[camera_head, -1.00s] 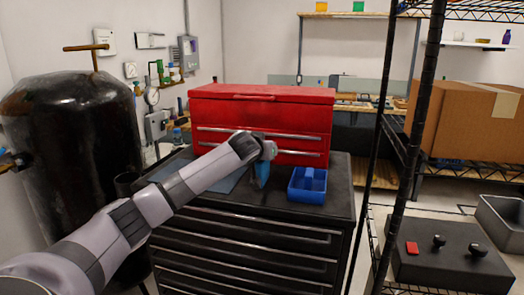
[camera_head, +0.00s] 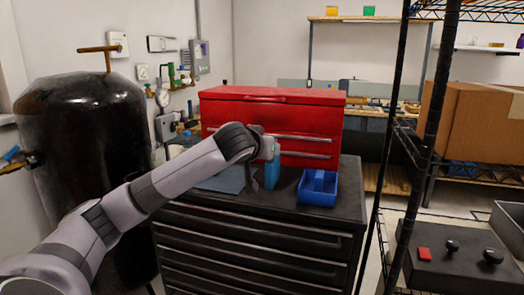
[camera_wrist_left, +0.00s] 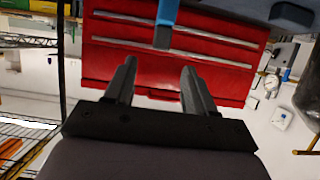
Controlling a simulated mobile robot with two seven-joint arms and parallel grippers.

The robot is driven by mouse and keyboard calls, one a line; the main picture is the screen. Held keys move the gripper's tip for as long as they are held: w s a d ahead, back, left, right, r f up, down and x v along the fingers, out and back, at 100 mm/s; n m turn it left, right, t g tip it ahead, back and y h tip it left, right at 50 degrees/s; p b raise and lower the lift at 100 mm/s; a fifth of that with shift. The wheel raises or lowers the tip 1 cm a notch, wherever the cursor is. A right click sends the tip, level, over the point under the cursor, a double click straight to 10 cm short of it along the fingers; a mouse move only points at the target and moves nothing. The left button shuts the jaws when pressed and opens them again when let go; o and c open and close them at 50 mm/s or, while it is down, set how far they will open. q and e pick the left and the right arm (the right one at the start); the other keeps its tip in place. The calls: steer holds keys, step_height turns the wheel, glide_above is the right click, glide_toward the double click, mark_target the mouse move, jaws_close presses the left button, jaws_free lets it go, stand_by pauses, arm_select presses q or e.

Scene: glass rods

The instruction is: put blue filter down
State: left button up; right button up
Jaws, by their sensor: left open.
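The blue filter (camera_head: 271,173) looks upright on the black cabinet top (camera_head: 340,215), between the blue-grey mat and the blue bin. In the left wrist view, which is upside down, its blue body and dark grey end (camera_wrist_left: 163,38) show at the top edge. My left gripper (camera_wrist_left: 158,66) is open, its two dark fingers spread and empty. The filter's grey end lies beyond the fingertips, in line with the gap and apart from both fingers. My right gripper is in neither view.
The red toolbox (camera_head: 270,110) stands close behind the filter. The blue divided bin (camera_head: 318,188) is just right of it, and the blue-grey mat (camera_head: 225,179) is left. A black wire shelf post (camera_head: 437,120) rises at the right. A black tank (camera_head: 80,140) stands at the left.

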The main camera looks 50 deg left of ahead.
mark_target(273, 166)
arm_select(q)
steer(key=w+d+t+p, duration=0.3)
steer(key=s+a+f+t+y+p, duration=0.1)
steer(key=s+a+f+y+p, duration=0.1)
steer(key=a+f, duration=0.15)
steer(key=shift+p+x, duration=0.55)
steer(key=shift+x, duration=2.1)
steer(key=shift+w+a+f, duration=0.25)
steer(key=shift+w+a, duration=0.15)
steer(key=shift+w, duration=0.25)
jaws_close()
